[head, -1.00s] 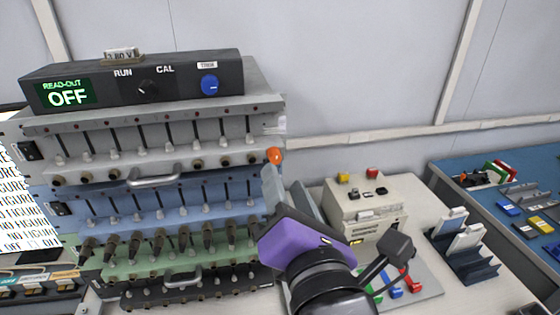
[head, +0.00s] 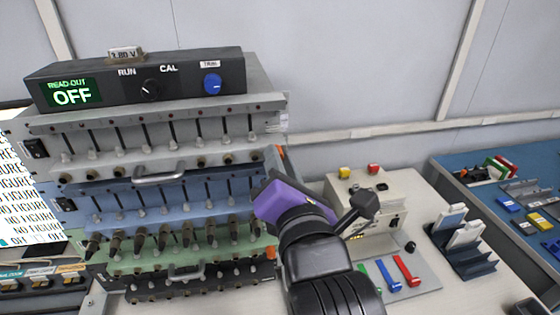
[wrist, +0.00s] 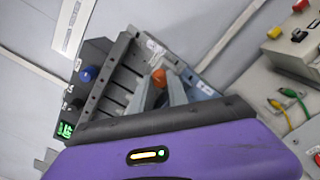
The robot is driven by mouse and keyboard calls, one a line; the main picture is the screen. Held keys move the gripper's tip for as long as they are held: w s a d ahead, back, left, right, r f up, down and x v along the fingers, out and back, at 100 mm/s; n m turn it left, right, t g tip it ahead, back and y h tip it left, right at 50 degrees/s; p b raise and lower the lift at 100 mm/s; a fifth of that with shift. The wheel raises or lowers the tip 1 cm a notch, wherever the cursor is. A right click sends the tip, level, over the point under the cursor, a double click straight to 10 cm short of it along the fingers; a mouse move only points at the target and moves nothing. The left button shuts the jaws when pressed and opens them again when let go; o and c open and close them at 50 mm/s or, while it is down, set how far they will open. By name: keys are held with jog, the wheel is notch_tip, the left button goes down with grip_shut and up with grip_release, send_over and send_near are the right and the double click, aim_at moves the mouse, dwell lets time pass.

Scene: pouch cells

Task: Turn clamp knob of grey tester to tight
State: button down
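The grey tester (head: 190,140) is the upper grey unit of a stacked rack at left in the head view. An orange knob (head: 281,152) shows as a thin sliver at its right side. In the wrist view an orange knob (wrist: 158,78) stands beyond and between the pale fingers of my gripper (wrist: 159,90). The fingers look apart; I cannot tell whether they touch the knob. In the head view my purple gripper body (head: 290,203) is beside the rack's right side and hides the fingers.
Blue (head: 150,200) and green (head: 165,258) units sit below the grey one, with another orange knob (head: 271,252) low at the right. A read-out box (head: 110,90) lies on top, showing OFF. A beige instrument (head: 390,188) and dark rack (head: 475,262) stand to the right.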

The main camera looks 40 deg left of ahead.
jog(key=shift+m, duration=0.4)
jog(key=shift+f+m+p, duration=0.15)
jog(key=shift+m+p, duration=3.8)
jog(key=shift+m, duration=11.15)
jog(key=c, duration=1.3)
grip_release()
